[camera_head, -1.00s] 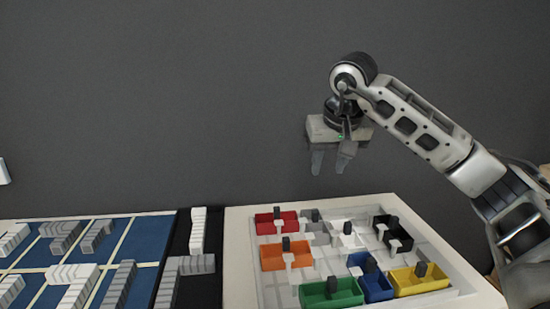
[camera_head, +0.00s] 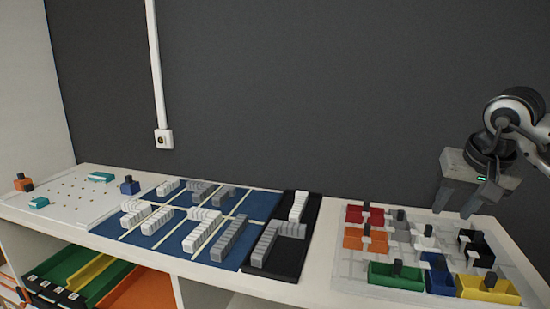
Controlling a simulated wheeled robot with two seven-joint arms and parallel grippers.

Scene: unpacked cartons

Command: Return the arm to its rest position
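My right gripper (camera_head: 459,203) hangs at the right side of the head view, pointing down, in front of the dark wall and above the back of the white board with coloured bins. Its two fingers are apart, with nothing between them. Its arm (camera_head: 513,105) comes in from the right edge, bent at the wrist, and is mostly cut off by the frame. My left gripper and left arm are out of view.
A white board (camera_head: 347,268) at right carries small bins: red (camera_head: 364,216), orange (camera_head: 365,241), green (camera_head: 396,278), yellow (camera_head: 488,289) and others. A blue mat (camera_head: 262,206) with grey and white pieces lies mid-shelf. A pegboard (camera_head: 78,194) lies at left. Air above the shelf's middle is clear.

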